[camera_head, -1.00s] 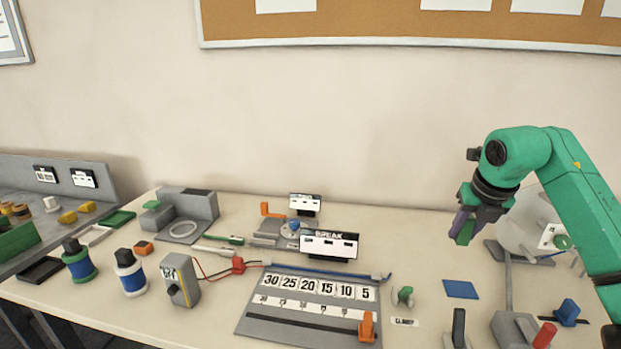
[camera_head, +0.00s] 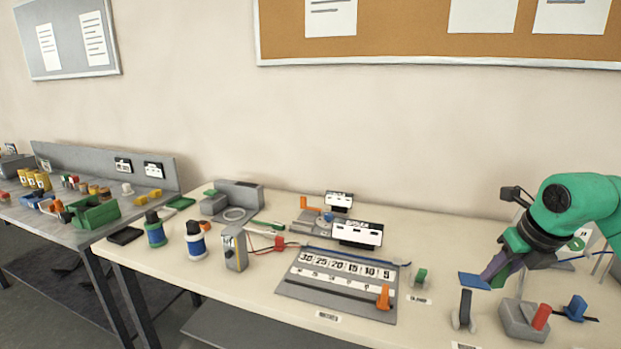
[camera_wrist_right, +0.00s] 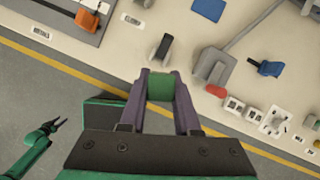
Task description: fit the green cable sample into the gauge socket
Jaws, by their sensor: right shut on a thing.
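My right gripper (camera_head: 497,272) hangs over the right part of the table, by the blue pad (camera_head: 473,280). Its purple fingers are shut on a short green piece, which shows between the fingertips in the right wrist view (camera_wrist_right: 160,87). It looks like the green cable sample, but its ends are hidden. A dark upright post on a grey foot (camera_head: 465,310) stands close to the gripper. I cannot tell which fixture is the gauge socket. My left gripper (camera_wrist_right: 54,126) shows small in the right wrist view, fingers apart and empty, away from the table.
A grey block with a red knob (camera_head: 525,320) and a blue clip (camera_head: 576,308) stand to the right. A numbered board (camera_head: 340,284) with an orange slider lies mid-table. A small green and grey clamp (camera_head: 421,276) sits beside it.

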